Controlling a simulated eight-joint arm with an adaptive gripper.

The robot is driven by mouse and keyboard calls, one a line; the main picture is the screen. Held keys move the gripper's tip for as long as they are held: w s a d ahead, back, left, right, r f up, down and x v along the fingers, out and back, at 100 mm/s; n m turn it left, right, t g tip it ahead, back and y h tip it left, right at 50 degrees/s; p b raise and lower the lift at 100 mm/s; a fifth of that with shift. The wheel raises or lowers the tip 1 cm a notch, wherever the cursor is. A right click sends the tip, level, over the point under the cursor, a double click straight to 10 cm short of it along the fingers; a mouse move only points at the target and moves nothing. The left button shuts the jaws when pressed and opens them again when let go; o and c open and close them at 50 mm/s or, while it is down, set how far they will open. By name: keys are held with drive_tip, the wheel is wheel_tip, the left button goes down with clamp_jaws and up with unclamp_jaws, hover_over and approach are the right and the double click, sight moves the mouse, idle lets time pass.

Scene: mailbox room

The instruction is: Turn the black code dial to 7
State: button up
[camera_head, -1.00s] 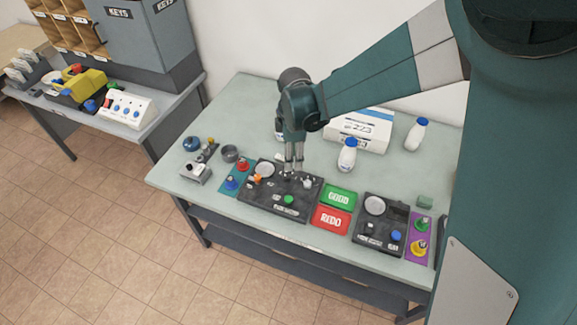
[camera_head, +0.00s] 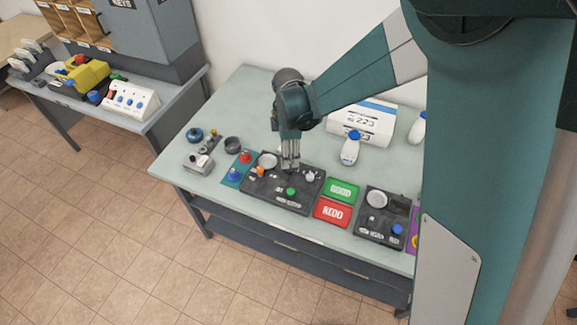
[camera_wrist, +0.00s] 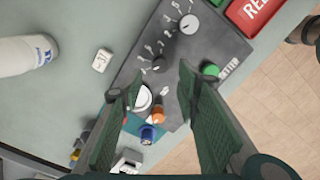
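The black code dial (camera_wrist: 160,65) shows in the wrist view on a dark control panel (camera_wrist: 215,50), with small white labels around it. I cannot read its setting. The panel also shows in the head view (camera_head: 250,188), where my gripper (camera_head: 290,167) points down over its back part and hides the dial. In the wrist view my gripper (camera_wrist: 160,76) is open, with one finger on each side of the dial, seen from above. I cannot tell whether the fingertips reach down to it. A pale grey knob (camera_wrist: 188,23) sits on the same panel.
On the panel are a green button (camera_wrist: 210,68), an orange knob (camera_wrist: 158,115) and a white round dish (camera_wrist: 143,97). A white bottle (camera_head: 350,148) and a box (camera_head: 362,122) stand behind. Green (camera_head: 341,190) and red (camera_head: 332,212) trays lie to the right.

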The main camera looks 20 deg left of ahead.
sight(289, 170)
drive_tip(key=shift+f, duration=3.2)
drive_tip(key=c, duration=0.9)
